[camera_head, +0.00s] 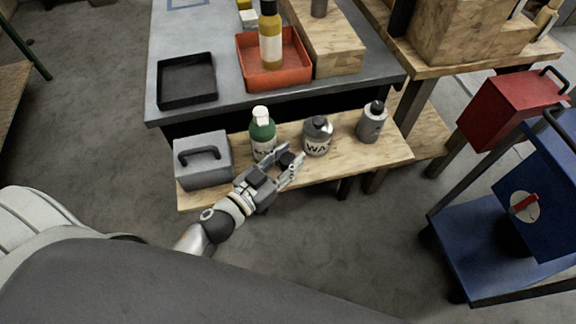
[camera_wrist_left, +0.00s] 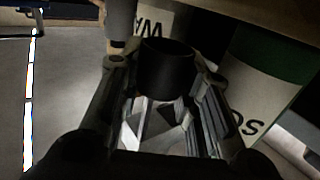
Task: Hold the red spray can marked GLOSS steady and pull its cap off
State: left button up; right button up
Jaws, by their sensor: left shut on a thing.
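My left gripper (camera_head: 289,158) is shut on a small black cylinder (camera_head: 286,160) that looks like a cap. In the left wrist view the black cylinder (camera_wrist_left: 167,66) sits between the fingers, with its dark top showing. I see no can body under it. The red spray can marked GLOSS cannot be made out in either view. My right gripper is not in view.
A green bottle (camera_head: 262,136) with a white cap, a grey container (camera_head: 317,137) lettered WA and a grey bottle (camera_head: 371,122) stand close by on the wooden shelf (camera_head: 345,164). A grey toolbox (camera_head: 203,161) is left; an orange tray (camera_head: 274,79) is behind.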

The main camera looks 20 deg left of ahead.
pick_arm(q)
jog(key=shift+f, duration=1.3)
jog(key=shift+f+b, duration=0.1)
jog(key=shift+b, duration=0.2)
jog(key=shift+f, duration=0.1)
jog(key=o, duration=0.8)
jog(key=shift+o, duration=0.2)
